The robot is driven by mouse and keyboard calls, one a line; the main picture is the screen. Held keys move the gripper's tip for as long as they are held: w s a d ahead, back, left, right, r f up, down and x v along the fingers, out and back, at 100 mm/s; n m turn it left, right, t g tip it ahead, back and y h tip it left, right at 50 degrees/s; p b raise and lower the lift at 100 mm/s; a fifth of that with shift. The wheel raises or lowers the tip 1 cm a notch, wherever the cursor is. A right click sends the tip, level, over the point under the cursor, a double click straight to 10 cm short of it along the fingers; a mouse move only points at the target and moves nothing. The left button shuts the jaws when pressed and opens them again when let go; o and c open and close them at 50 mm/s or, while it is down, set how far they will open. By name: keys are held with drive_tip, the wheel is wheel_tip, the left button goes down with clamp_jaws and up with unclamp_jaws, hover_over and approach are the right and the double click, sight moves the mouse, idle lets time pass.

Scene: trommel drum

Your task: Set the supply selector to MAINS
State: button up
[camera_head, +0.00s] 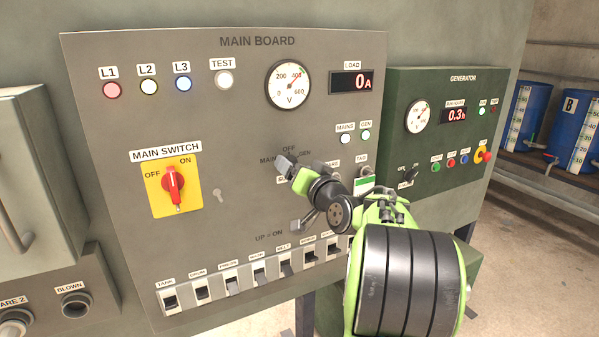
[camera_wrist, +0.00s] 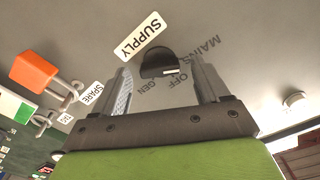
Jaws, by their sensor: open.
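The supply selector is a black knob (camera_wrist: 158,62) on the grey main board (camera_head: 235,110). In the wrist view it sits beside the SUPPLY label (camera_wrist: 140,37), with MAINS, OFF and GEN printed around it. A white mark on its edge faces the OFF and GEN side; I cannot tell exactly which it points to. My gripper (camera_head: 302,167) is open at the board, its fingertips on either side of the knob in the wrist view (camera_wrist: 162,75). I see gaps on both sides and no clear contact. In the head view my gripper hides the knob.
The red main switch (camera_head: 173,184) is at the left. A row of toggle switches (camera_head: 258,271) lies below. An orange padlock (camera_wrist: 36,73) hangs near the SPARE label. The green generator panel (camera_head: 440,160) is at the right. Clear board lies above my gripper.

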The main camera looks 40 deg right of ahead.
drive_tip(key=b+v, duration=0.1)
drive_tip(key=v, duration=1.4)
drive_tip(key=shift+s+a, duration=0.2)
drive_tip(key=shift+s, duration=0.15)
